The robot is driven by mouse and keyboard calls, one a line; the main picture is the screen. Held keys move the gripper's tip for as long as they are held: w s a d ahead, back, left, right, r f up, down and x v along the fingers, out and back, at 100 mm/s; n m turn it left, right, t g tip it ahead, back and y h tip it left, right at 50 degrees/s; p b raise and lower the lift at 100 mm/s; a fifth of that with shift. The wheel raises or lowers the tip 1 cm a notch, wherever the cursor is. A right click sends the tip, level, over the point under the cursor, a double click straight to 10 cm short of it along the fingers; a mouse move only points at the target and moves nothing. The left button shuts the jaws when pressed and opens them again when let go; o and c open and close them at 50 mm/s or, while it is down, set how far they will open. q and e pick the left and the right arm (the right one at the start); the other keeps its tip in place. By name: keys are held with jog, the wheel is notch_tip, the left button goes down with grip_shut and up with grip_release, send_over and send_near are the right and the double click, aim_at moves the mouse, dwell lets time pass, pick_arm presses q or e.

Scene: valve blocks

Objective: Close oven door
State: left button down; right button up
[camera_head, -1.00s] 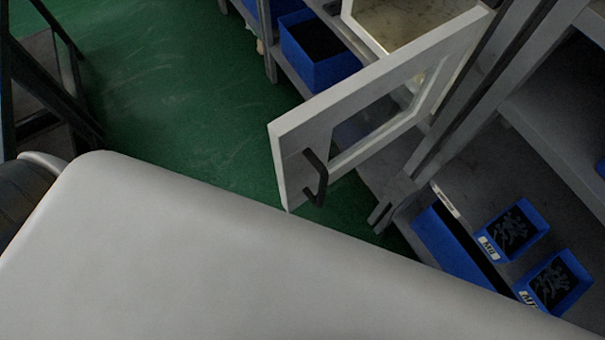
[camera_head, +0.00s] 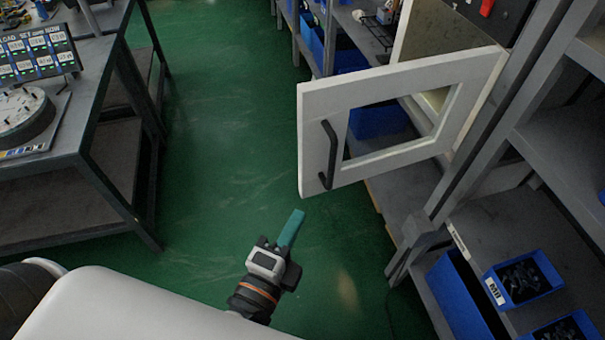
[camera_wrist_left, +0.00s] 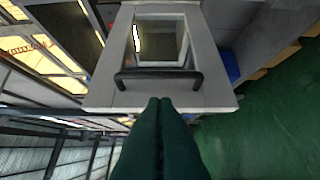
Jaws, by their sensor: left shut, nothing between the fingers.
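The oven door (camera_head: 316,101) is white with a window and stands wide open, swung out from the oven (camera_head: 425,40) at the upper right. Its black handle (camera_head: 330,155) is on the edge away from the oven. My left gripper (camera_head: 293,225) is shut and empty, in front of and below the door, apart from it. In the left wrist view the closed green fingers (camera_wrist_left: 160,105) point toward the door (camera_wrist_left: 100,90), just by the black handle (camera_wrist_left: 158,77). I cannot tell whether they touch it there. My right gripper is not in view.
A dark workbench (camera_head: 95,110) with a display stands at the left. Grey shelving (camera_head: 560,130) with blue bins (camera_head: 523,280) fills the right side. The green floor (camera_head: 215,130) between them is clear.

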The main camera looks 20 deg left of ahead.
pick_arm(q)
jog(key=p, duration=0.6)
send_near(315, 154)
jog(key=w+d, duration=0.3)
jog(key=shift+w+a+r+p, duration=0.2)
jog(key=shift+w+a+p, duration=0.45)
jog(key=shift+w+a, duration=0.45)
jog(key=shift+w+a+f, duration=0.1)
jog(key=shift+w, duration=0.25)
